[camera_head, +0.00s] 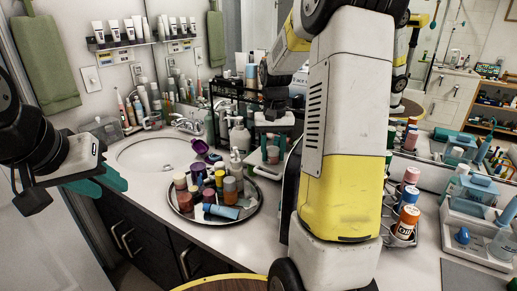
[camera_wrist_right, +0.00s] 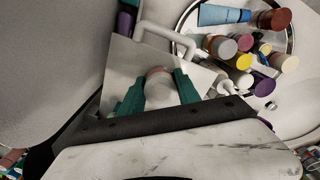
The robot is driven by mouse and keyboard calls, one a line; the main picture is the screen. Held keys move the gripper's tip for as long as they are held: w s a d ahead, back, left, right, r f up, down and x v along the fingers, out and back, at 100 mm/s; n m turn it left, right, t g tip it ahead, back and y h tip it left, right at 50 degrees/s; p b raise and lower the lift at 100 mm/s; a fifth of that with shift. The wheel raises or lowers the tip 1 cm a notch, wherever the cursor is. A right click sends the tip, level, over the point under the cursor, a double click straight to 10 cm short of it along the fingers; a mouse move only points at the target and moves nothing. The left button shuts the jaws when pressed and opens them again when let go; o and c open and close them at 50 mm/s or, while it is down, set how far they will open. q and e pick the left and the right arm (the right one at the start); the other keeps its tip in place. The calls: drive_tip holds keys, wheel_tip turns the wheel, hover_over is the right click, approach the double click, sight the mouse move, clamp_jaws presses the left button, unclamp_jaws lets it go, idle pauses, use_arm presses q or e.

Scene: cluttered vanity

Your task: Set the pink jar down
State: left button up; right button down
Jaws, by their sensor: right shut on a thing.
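In the head view the jar (camera_head: 272,155) shows as a small pink patch between the fingers of my right gripper (camera_head: 272,148), right of the soap bottles. My arm hides the counter behind and to the right. I cannot tell whether the jar touches a surface. My left gripper (camera_head: 100,183) is over the counter's left front edge, with no object seen in it.
A round tray (camera_head: 228,220) with several bottles and a blue tube stands left of my right arm. The sink (camera_head: 150,158) is further left. A black rack (camera_head: 225,90) stands at the back. Wire-held cans (camera_head: 407,222) and a white organizer (camera_head: 463,232) crowd the right.

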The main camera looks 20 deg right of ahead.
sight(273, 149)
drive_tip(key=shift+f, duration=0.1)
drive_tip(key=c, duration=0.9)
unclamp_jaws()
drive_tip(key=shift+o, duration=0.2)
wheel_tip(273, 149, up, 12)
drive_tip(key=s+a+n+t, duration=0.1)
drive_tip(key=s+a+t, duration=0.1)
drive_tip(key=s, duration=0.5)
drive_tip(key=s+a+n+t+y, duration=0.1)
drive_tip(key=s+a+t, duration=0.1)
drive_tip(key=s+a, duration=0.3)
drive_tip(key=s+a+n+t+y, duration=0.1)
drive_tip(key=s+a, duration=0.3)
drive_tip(key=s, duration=0.4)
drive_tip(key=shift+s+a+n+t, duration=0.2)
drive_tip(key=shift+s+n+t, duration=0.1)
drive_tip(key=shift+t, duration=0.3)
